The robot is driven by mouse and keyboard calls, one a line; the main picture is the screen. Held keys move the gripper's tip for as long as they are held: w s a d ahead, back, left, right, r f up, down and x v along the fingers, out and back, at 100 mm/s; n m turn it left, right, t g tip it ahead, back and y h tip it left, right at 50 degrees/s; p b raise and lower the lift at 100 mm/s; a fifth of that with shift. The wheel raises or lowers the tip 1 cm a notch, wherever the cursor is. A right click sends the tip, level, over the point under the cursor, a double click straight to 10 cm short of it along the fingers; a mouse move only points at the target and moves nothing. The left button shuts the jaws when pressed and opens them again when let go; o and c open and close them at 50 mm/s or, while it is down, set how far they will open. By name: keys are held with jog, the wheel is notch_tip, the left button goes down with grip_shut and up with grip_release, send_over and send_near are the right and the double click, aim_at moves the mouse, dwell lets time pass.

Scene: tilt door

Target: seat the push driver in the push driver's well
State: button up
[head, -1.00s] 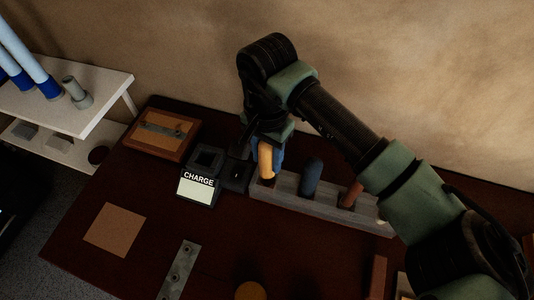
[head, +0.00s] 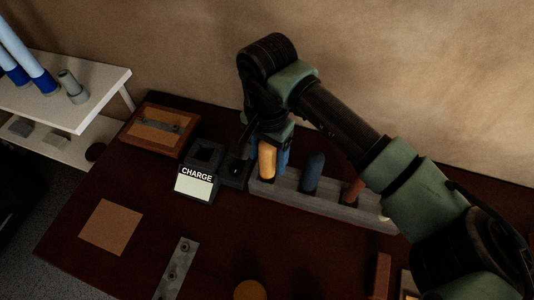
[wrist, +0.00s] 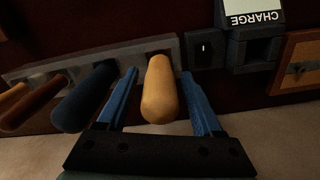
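A yellow-orange handle (head: 267,161) stands upright at the left end of a grey rack (head: 335,207). It also shows in the wrist view (wrist: 160,92). My gripper (wrist: 160,74) has its blue fingers on either side of this handle, with a visible gap on both sides; it is open. A dark blue handle (head: 312,174) and a red-brown handle (head: 351,193) stand further right in the rack. I cannot tell for certain which handle is the push driver. The handle's lower end and its well are hidden.
A dock marked CHARGE (head: 194,184) and a black block (head: 235,170) stand left of the rack. A wooden box (head: 160,130) lies behind them. A tan square (head: 111,227) and a metal strip (head: 176,269) lie on the table. The wall is close behind my arm.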

jog(key=shift+o, duration=0.4)
notch_tip(320, 180, up, 13)
dwell(0.4)
dwell(0.4)
